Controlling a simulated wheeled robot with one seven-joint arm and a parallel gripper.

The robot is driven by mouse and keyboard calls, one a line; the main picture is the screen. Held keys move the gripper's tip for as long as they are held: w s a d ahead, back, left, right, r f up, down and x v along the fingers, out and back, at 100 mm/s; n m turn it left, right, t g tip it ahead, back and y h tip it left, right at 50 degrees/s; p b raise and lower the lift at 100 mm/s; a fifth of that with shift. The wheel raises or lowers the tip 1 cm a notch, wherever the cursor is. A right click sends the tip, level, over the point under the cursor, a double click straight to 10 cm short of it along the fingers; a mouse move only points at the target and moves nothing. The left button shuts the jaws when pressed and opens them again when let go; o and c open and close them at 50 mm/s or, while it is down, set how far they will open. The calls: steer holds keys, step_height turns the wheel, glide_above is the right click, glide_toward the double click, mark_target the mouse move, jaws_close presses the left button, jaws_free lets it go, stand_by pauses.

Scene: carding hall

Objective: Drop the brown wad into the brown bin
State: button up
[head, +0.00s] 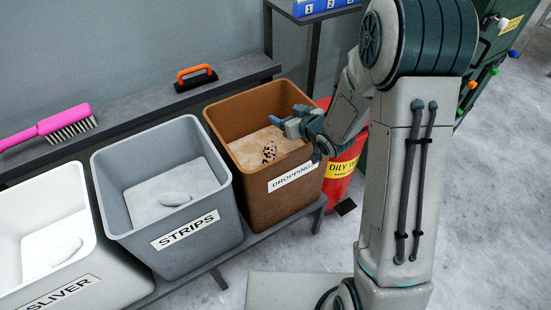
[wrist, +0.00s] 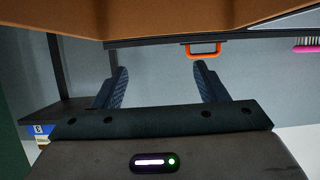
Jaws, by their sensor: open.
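The brown bin (head: 277,205), labelled DROPPINGS, stands at the right end of a row of bins in the head view. Its brown wall also fills the top of the wrist view (wrist: 200,18). A speckled brown wad (head: 269,152) shows inside this bin, against its pale bottom, and looks to be lying there. My gripper (head: 287,119) is over the right part of the bin, apart from the wad. In the wrist view my gripper (wrist: 162,82) has its two fingers wide apart with nothing between them. The wad does not show in the wrist view.
A grey STRIPS bin (head: 140,236) and a white SLIVER bin (head: 112,275) stand to the left, each with a pale wad inside. A pink brush (head: 45,130) and an orange-handled tool (head: 195,76) lie on the ledge behind. A red OILY bin (head: 338,190) stands at right.

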steer(key=b+v, duration=0.5)
steer(key=v, duration=0.6)
steer(key=shift+b, duration=0.4)
steer(key=shift+d, duration=0.15)
steer(key=s+d+r+m+g+h+p, duration=0.1)
steer(key=s+d+r+m+h+p, duration=0.15)
steer(key=d+h, duration=0.2)
steer(key=s+d+r+m+g+h+p, duration=0.1)
steer(key=s+d+r+m+h+p, duration=0.1)
steer(key=d+r+m+h+p, duration=0.3)
steer(key=s+r+g+y, duration=0.1)
steer(key=s+g, duration=0.2)
steer(key=s, duration=0.4)
steer(key=s+a+r+g+y+p, duration=0.1)
steer(key=s+g, duration=0.2)
steer(key=s, duration=0.4)
steer(key=shift+s+a+r, duration=0.3)
steer(key=shift+s, duration=0.1)
